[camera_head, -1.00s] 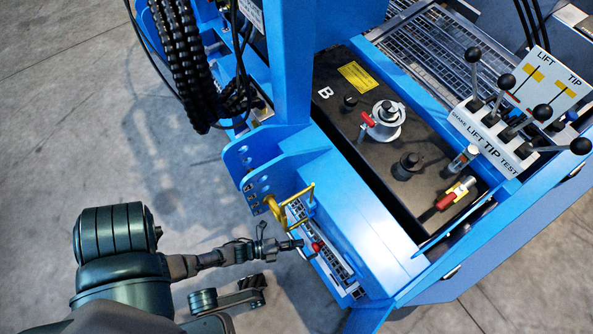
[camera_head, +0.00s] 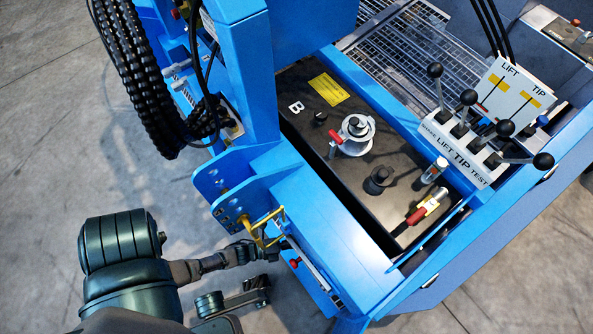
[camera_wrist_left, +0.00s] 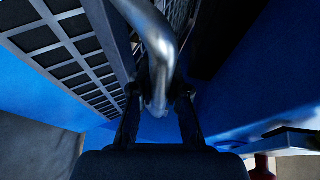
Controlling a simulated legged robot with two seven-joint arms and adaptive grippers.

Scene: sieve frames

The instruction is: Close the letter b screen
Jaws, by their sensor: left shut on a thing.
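The black panel marked with a letter B (camera_head: 296,107) is set in the blue machine. Beside it, along the machine's near side, is a narrow screen (camera_head: 312,268) in a blue frame, mostly hidden by the blue housing. In the left wrist view a dark mesh screen (camera_wrist_left: 68,45) fills the upper left. My left gripper (camera_head: 277,246) is at this near side, just below the yellow handle (camera_head: 262,240). In the wrist view the left gripper (camera_wrist_left: 160,100) is shut on a curved metal bar (camera_wrist_left: 150,35) beside the mesh. My right gripper is not in view.
A red knob (camera_head: 295,262) sits close right of the left gripper. Blue side plates (camera_head: 222,192) and black hoses (camera_head: 130,85) stand to the left. Labelled levers (camera_head: 470,135) are at the right. Open concrete floor (camera_head: 50,130) lies left.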

